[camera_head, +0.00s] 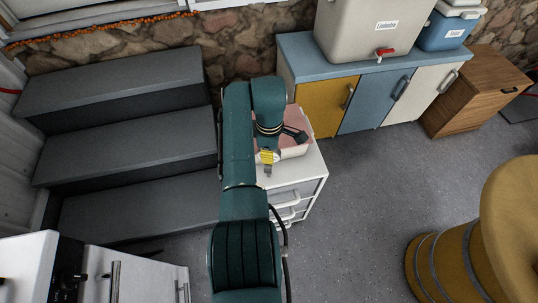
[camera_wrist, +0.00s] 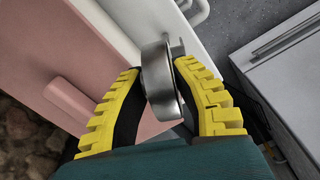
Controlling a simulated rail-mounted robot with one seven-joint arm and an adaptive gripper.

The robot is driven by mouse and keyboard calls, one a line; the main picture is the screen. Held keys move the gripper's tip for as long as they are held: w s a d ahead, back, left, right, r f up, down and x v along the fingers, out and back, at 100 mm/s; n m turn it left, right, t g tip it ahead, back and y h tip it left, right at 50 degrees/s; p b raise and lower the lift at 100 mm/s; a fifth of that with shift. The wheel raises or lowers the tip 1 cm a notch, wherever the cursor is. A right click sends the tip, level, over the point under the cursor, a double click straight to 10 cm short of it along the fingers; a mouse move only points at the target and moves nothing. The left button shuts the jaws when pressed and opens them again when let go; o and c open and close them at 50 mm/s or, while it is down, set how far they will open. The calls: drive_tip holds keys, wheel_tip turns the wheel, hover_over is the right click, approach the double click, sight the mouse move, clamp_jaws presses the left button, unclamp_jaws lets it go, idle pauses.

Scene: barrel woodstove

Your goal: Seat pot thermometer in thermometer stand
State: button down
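My gripper (camera_wrist: 159,75) has its yellow ribbed fingers closed around a round metal piece (camera_wrist: 158,84), which looks like the pot thermometer. Its shiny rim sits between the dark finger pads, and its dial face is not readable. A small grey metal tab (camera_wrist: 178,47) shows just beyond it; I cannot tell whether it belongs to the thermometer or to the stand. In the head view my gripper (camera_head: 267,160) is above the near left part of the white drawer unit (camera_head: 311,172). I cannot clearly make out the thermometer stand.
A pink object (camera_head: 298,142) lies on the drawer unit, close beside my gripper; its pink surface (camera_wrist: 60,50) fills the wrist view's left. Grey steps (camera_head: 125,150) stand left. A cabinet with yellow and blue doors (camera_head: 361,105) stands behind right.

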drive_tip(key=shift+f, duration=0.1)
wheel_tip(320, 180, up, 10)
drive_tip(key=p, duration=0.4)
drive_tip(key=shift+s+p, duration=0.1)
drive_tip(key=shift+p, duration=0.3)
